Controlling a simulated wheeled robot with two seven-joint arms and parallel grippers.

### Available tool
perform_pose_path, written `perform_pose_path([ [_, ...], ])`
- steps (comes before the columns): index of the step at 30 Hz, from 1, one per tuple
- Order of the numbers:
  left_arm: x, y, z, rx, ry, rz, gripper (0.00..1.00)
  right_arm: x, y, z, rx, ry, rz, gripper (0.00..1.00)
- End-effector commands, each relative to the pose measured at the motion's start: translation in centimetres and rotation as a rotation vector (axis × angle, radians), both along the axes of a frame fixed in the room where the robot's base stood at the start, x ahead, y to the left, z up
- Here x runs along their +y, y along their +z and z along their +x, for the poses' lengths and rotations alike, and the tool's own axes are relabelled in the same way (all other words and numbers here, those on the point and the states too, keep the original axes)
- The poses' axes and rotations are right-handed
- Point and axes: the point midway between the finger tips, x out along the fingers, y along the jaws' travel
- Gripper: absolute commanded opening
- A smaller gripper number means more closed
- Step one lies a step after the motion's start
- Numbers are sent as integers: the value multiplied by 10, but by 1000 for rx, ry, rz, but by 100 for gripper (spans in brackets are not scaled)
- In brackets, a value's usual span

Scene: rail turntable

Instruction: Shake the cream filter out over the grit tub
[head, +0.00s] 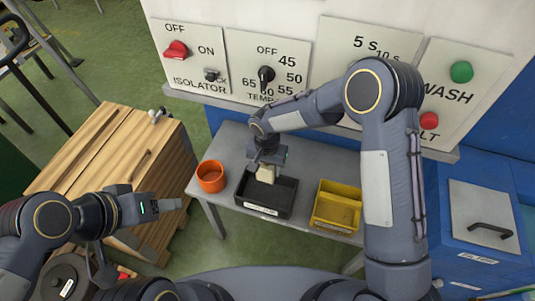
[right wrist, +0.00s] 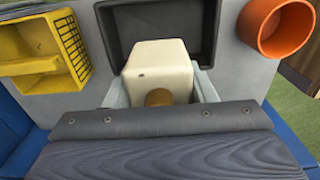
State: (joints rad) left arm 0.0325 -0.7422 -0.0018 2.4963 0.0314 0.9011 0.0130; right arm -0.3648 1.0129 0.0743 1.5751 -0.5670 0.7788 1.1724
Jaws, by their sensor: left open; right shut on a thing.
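The cream filter (head: 266,173) is a pale block with rounded edges. In the right wrist view the cream filter (right wrist: 158,62) sits between my right gripper's fingers, with a brown round part (right wrist: 158,97) on its near side. My right gripper (head: 267,164) is shut on it and holds it over the black tub (head: 286,194), which I take as the grit tub; its front label is too small to read. The tub's dark wall shows behind the filter in the wrist view (right wrist: 117,25). My left gripper (head: 178,204) is open and empty, left of the bench.
An orange cup (head: 211,177) stands left of the tub and a yellow bin (head: 337,205) stands right of it, all on a grey bench (head: 228,140). A control panel (head: 268,65) with knobs and buttons rises behind. A wooden cabinet (head: 105,150) is at the left.

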Motion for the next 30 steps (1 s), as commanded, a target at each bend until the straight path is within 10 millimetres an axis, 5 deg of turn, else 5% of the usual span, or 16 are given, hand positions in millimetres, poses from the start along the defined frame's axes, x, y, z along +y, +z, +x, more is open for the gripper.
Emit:
perform_pose_path([
  [30,0,-118,0,0,0,0,57,2,-7,-2,-449,1,-143,24],
])
